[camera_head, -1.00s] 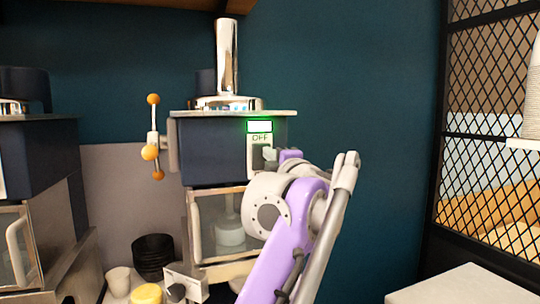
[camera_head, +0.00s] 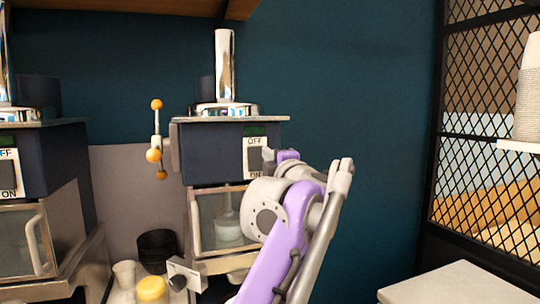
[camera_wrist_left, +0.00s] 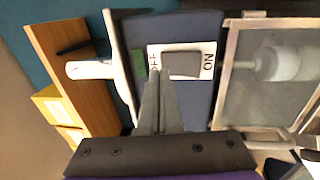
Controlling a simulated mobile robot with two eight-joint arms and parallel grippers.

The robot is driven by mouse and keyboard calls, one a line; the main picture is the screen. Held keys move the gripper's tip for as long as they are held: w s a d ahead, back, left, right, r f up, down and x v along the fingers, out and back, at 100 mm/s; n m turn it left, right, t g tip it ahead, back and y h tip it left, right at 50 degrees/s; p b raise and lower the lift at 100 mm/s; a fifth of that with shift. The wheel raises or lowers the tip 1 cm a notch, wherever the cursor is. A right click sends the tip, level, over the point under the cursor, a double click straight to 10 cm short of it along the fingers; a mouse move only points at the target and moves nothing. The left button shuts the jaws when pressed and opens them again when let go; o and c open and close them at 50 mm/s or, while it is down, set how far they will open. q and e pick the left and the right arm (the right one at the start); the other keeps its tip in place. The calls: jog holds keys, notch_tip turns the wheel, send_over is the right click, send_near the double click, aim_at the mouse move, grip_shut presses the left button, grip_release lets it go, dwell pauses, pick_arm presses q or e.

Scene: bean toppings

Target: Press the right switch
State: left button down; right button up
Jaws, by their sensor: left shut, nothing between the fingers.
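The right switch (camera_head: 255,160) is a dark rocker on a white plate marked OFF at the top, on the front of the right dark-blue machine (camera_head: 210,153). A dark green indicator (camera_head: 256,132) sits above it. In the left wrist view the rocker (camera_wrist_left: 181,65) lies between the OFF and ON labels. My left gripper (camera_head: 268,155) is right at the switch and partly covers its lower right. Its fingers (camera_wrist_left: 163,82) are shut and empty, with their tips at the rocker's edge; I cannot tell whether they touch. My right gripper is not in view.
A second machine with its own switch (camera_head: 8,174) stands at the left. A lever with orange knobs (camera_head: 155,137) juts from the right machine's left side. Black bowls (camera_head: 157,250) and a yellow-topped container (camera_head: 152,289) sit below. A black mesh partition (camera_head: 485,130) stands at the right.

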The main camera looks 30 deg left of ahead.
pick_arm(q)
jog(key=s+d+r, duration=0.1)
jog(key=s+d, duration=0.5)
jog(key=d, duration=0.1)
jog(key=shift+s+d+r+b, duration=0.2)
jog(key=shift+b, duration=0.2)
jog(key=shift+w, duration=0.1)
